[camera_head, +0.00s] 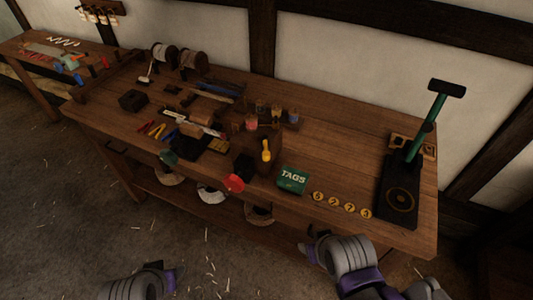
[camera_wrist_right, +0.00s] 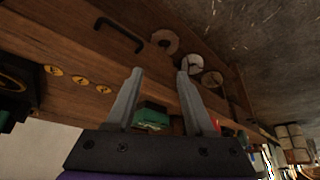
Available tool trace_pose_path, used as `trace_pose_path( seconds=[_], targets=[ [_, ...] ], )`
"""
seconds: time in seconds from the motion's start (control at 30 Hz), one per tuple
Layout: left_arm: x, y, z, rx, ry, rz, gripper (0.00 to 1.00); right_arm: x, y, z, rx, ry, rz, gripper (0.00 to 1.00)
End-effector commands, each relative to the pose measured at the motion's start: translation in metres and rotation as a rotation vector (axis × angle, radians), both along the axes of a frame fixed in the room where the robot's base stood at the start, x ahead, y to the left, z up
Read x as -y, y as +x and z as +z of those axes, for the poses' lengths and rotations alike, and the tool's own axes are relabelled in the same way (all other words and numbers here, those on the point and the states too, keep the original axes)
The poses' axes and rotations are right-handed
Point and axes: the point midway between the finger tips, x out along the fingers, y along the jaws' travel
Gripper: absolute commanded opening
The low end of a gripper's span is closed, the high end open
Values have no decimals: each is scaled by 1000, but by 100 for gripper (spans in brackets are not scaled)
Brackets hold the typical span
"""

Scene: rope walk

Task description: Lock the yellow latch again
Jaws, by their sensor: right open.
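The yellow latch (camera_head: 266,150) stands upright on a dark box or block (camera_head: 252,163) near the front edge of the bench. It is small, and I cannot tell which position it is in. My right gripper (camera_head: 310,247) is in front of the bench edge, to the right of the latch and apart from it. In the right wrist view this gripper (camera_wrist_right: 160,74) is open, with nothing between its fingers. My left gripper (camera_head: 180,276) is low at the bottom of the head view, away from the bench. Its fingers are too unclear to judge.
The workbench (camera_head: 330,155) carries a green TAGS box (camera_head: 292,180), several yellow numbered discs (camera_head: 333,201) and a black press with a green lever (camera_head: 425,130) on the right. A red round thing (camera_head: 233,183) sits at the front edge. Coils (camera_head: 210,194) lie on the lower shelf.

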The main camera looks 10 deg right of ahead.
Motion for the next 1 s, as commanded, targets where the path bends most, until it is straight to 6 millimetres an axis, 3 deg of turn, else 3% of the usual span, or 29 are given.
trace_pose_path(
  seconds=[0.03, 0.27, 0.47, 0.7, 0.83, 1.0],
  targets=[
    [0, 0, 0, 0, 0, 0, 50, 0, 1, 1, -3, 5, -5, 42],
    [0, 2, 7, 4, 0, 0, 50, 3, 28, 29, -77, 156, -119, 1],
    [0, 6, 17, 11, 0, 0, 50, 13, 82, 78, -165, 442, -272, 0],
    [0, 9, 26, 17, 0, 0, 50, 40, 142, 135, -193, 752, -363, 0],
    [0, 10, 29, 19, 0, 0, 50, 53, 159, 154, -189, 849, -375, 0],
    [0, 10, 29, 20, 0, 0, 50, 60, 167, 163, -186, 895, -377, 0]
  ],
)
